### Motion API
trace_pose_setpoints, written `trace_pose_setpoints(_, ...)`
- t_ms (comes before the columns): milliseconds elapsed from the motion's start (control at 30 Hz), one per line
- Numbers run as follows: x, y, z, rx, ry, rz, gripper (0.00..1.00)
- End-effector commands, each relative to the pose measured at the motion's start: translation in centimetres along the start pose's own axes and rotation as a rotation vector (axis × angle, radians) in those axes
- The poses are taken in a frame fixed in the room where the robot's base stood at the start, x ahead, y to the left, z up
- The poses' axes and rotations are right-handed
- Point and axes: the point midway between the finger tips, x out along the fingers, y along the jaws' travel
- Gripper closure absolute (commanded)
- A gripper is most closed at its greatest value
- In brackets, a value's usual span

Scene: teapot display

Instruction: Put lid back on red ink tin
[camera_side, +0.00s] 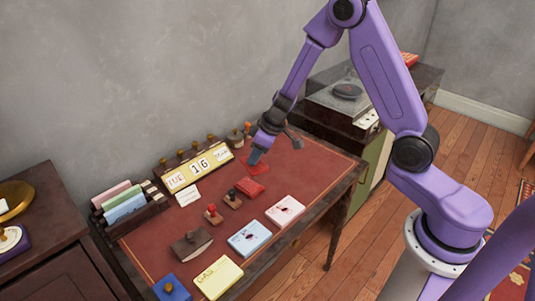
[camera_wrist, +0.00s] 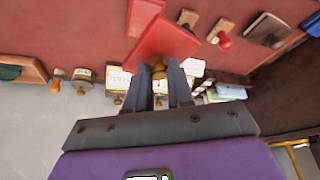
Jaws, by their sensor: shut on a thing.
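My gripper (camera_side: 256,157) is shut on the brass knob of the red lid (camera_side: 262,168). In the wrist view the knob shows between my two fingers (camera_wrist: 162,82), with the red lid (camera_wrist: 163,40) beyond them, looking tilted. The red ink tin (camera_side: 250,188) lies on the desk, just in front of the lid in the side view. It also shows partly in the wrist view (camera_wrist: 143,14), where the lid covers some of it. The lid appears apart from the tin; its exact height is unclear.
Stamps (camera_side: 232,198) stand left of the tin, and a calendar block (camera_side: 198,168) stands behind. Pink (camera_side: 285,211), blue (camera_side: 249,238) and yellow (camera_side: 219,279) cards lie in front. A blue tin (camera_side: 172,290) sits at the front left. The desk's right side is clear.

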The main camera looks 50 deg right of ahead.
Motion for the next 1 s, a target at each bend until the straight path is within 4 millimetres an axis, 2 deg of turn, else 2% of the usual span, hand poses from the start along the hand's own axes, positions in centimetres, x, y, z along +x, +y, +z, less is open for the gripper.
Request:
trace_pose_setpoints(200,3.2,1.6,-1.1,-0.181,-0.017,-0.078,1.00)
trace_pose_setpoints(400,4.7,2.5,-1.2,-0.285,-0.016,-0.120,1.00)
trace_pose_setpoints(667,5.8,2.6,-0.8,-0.302,-0.016,-0.128,1.00)
trace_pose_setpoints(1000,8.4,2.6,0.4,-0.300,-0.017,-0.127,1.00)
